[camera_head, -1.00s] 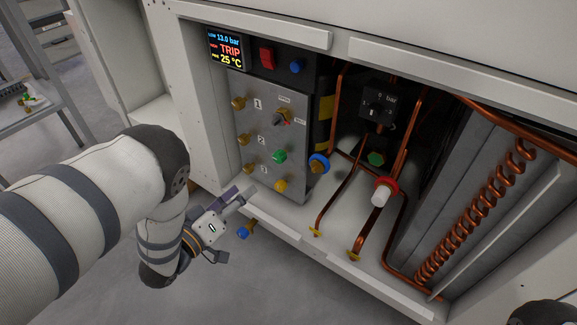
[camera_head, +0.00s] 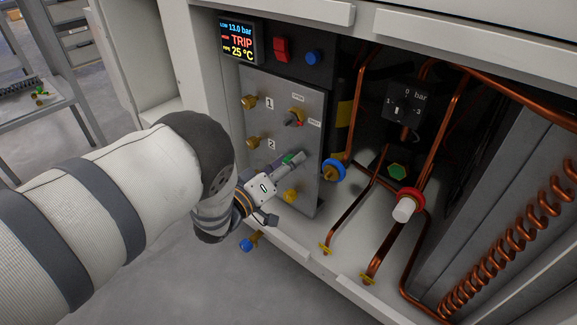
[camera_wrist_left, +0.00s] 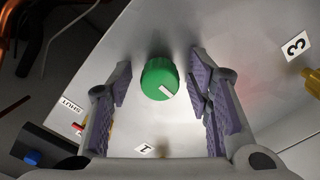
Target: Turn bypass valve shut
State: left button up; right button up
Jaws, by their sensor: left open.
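A grey metal panel (camera_head: 255,90) carries a green knob (camera_head: 289,158), partly hidden by my left gripper (camera_head: 295,160). In the left wrist view the green knob (camera_wrist_left: 160,78) with a white stripe stands between the purple-padded fingers of my left gripper (camera_wrist_left: 158,72). The fingers are open, with a gap on both sides of the knob. Above it on the panel is a grey and red valve handle (camera_head: 293,117) with small labels, one reading SHUT in the left wrist view. I cannot tell which one is the bypass valve. My right gripper is out of view.
A blue-rimmed valve (camera_head: 334,170), copper pipes (camera_head: 345,212) and a red-rimmed valve (camera_head: 410,200) stand to the right. A display (camera_head: 239,40) reads TRIP. A cabinet lip (camera_head: 310,262) runs below.

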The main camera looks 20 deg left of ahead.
pick_arm(q)
grip_shut()
jog(key=shift+m, duration=0.3)
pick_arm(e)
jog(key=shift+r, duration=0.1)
pick_arm(q)
jog(key=m+p, duration=0.1)
jog(key=m, duration=0.2)
jog(key=shift+r+m+p, duration=0.1)
jog(key=shift+m+p, duration=0.2)
jog(key=shift+p, duration=0.05)
jog(key=m+p, duration=0.1)
jog(key=m, duration=0.3)
jog(key=shift+m, duration=0.3)
jog(key=m, duration=0.4)
jog(key=shift+p, duration=0.4)
jog(key=shift+m, duration=2.5)
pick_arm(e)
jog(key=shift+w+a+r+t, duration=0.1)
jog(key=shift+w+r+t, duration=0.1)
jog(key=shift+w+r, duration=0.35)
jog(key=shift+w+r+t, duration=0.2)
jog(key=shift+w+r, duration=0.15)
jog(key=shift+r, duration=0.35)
